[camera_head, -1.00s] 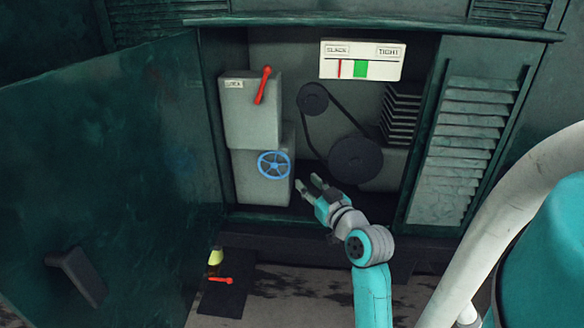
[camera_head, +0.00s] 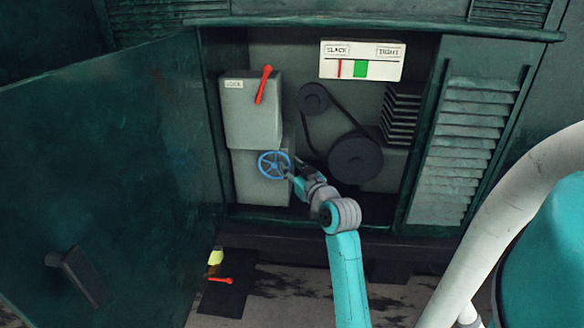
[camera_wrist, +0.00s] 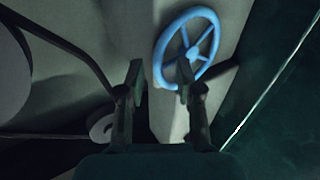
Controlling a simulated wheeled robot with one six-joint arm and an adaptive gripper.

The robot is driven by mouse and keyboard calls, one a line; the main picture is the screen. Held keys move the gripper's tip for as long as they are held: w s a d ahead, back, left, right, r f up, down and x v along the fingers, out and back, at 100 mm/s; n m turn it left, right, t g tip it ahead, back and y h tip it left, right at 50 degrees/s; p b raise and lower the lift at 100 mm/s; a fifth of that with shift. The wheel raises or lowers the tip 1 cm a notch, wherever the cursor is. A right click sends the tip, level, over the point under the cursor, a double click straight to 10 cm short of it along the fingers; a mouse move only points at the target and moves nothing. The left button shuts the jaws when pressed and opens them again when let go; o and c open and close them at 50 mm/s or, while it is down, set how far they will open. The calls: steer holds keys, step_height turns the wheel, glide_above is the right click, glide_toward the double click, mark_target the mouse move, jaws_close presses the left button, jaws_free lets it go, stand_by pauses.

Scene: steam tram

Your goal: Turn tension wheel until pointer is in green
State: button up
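The blue tension wheel (camera_head: 274,164) is on the front of the lower grey box, at the left inside the open cabinet. In the wrist view the wheel (camera_wrist: 187,48) shows its rim, spokes and hub. My gripper (camera_head: 294,170) is at the wheel's right edge. In the wrist view my gripper (camera_wrist: 160,75) is open, with one finger overlapping the wheel and the other left of it; I cannot tell whether it touches. The tension gauge (camera_head: 361,60) reads slack at left and tight at right. Its red pointer (camera_head: 339,68) stands left of the green band (camera_head: 360,69).
A red lever (camera_head: 263,85) is on the upper grey box labelled LOCK (camera_head: 252,115). The open cabinet door (camera_head: 110,170) is at left. A red tool (camera_head: 220,281) lies on a dark mat below.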

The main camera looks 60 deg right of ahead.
jaws_close()
steer(key=shift+s+f+m+t+h, duration=0.1)
steer(key=shift+f+m+t+h, duration=0.2)
steer(key=shift+m, duration=0.4)
steer(key=shift+o, duration=0.2)
jaws_free()
steer(key=shift+d, duration=0.15)
steer(key=r+v, duration=0.1)
steer(key=v, duration=1.1)
steer(key=shift+f, duration=0.5)
